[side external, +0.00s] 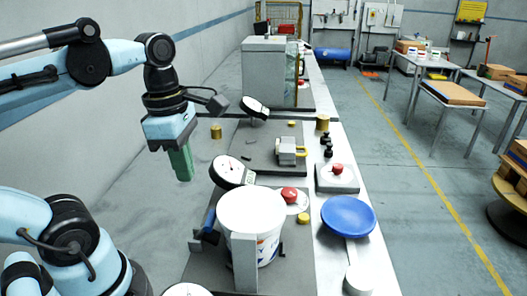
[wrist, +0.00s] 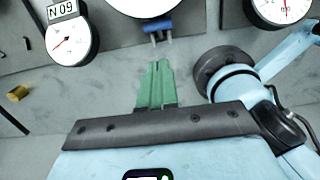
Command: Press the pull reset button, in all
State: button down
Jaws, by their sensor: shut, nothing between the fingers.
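Two red buttons show in the side external view. One red button (side external: 290,195) sits on a pale round base just behind the white bucket. The other red button (side external: 338,169) sits on top of a grey box (side external: 337,183) further right. I cannot read a label on either, so I cannot tell which is the pull reset button. My gripper (side external: 184,177), with green fingers pointing down, hangs to the left of both and is well apart from them. It also shows in the wrist view (wrist: 157,66), with its fingers together and empty. No red button shows in the wrist view.
The white bucket (side external: 252,215) and a dial gauge (side external: 232,171) stand between my gripper and the buttons. A blue round dish (side external: 348,215) stands at right. In the wrist view, a gauge (wrist: 72,40) marked N 09 and a blue part (wrist: 158,25) lie ahead of the fingers.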

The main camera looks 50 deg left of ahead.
dwell(0.3)
jog(key=m+t+y, duration=0.4)
jog(key=m+y, duration=0.3)
jog(key=y, duration=0.1)
send_over(304, 220)
notch_tip(304, 220, down, 6)
jog(key=shift+t, duration=0.3)
jog(key=shift+f, duration=4.45)
jog(key=shift+f, duration=0.4)
